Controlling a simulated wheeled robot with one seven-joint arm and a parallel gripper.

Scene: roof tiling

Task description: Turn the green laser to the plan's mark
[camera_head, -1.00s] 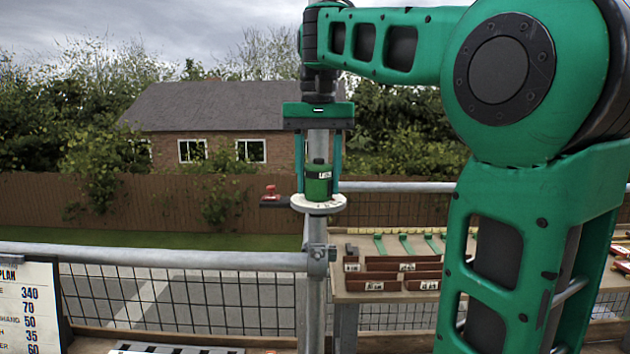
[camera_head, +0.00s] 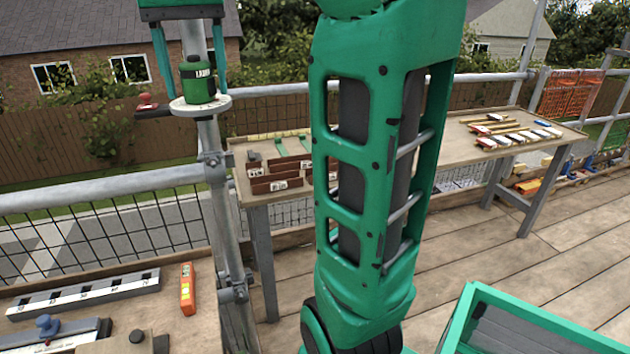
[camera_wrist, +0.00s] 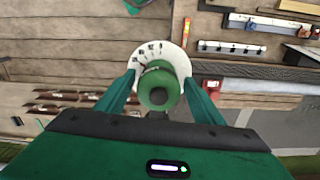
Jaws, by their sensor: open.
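The green laser (camera_head: 197,82), a short cylinder with a dark band and a white label, stands upright on a round white disc (camera_head: 181,107) on top of a scaffold post. My gripper (camera_head: 190,88) is above it, pointing down and open, with one finger on each side of the laser. In the wrist view the laser (camera_wrist: 158,88) sits between the spread fingers (camera_wrist: 160,97), with gaps visible on both sides. Dark marks show on the disc's (camera_wrist: 178,57) rim. The plan board is out of view now.
A red-topped item (camera_head: 147,103) juts out left of the disc. A scaffold rail (camera_head: 110,190) runs below. A bench with brown tiles (camera_head: 275,182) stands behind, and another table (camera_head: 480,140) is farther right. A level (camera_head: 187,290) lies on the front bench.

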